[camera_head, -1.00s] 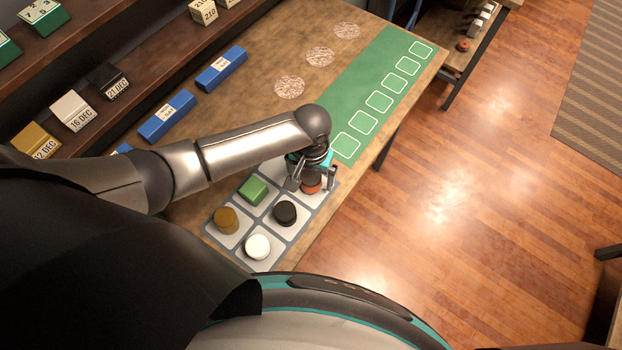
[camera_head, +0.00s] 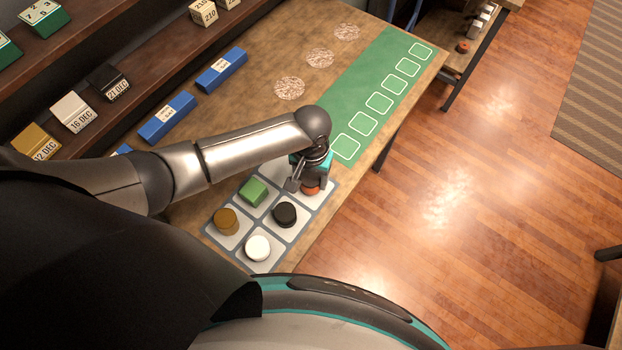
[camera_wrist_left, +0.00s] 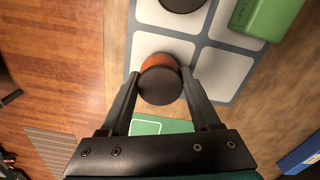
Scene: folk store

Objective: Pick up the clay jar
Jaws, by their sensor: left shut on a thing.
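The clay jar (camera_head: 311,190) is a small orange-red pot with a dark round lid. It stands in the right cell of the grey mat (camera_head: 322,199) with pale squares. In the left wrist view the clay jar (camera_wrist_left: 158,62) is between the fingers, its dark top facing the camera. My left gripper (camera_head: 309,184) is over it, shut on it, and partly hides it in the head view. In the wrist view the left gripper (camera_wrist_left: 160,88) has one finger on each side of the jar. My right gripper is not in view.
On the mat stand a black jar (camera_head: 285,214), a green block (camera_head: 253,191), a brown jar (camera_head: 226,221) and a white jar (camera_head: 258,247). A green mat (camera_head: 351,119) with outlined squares lies beyond. Blue boxes (camera_head: 222,69) lie at the left of the table.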

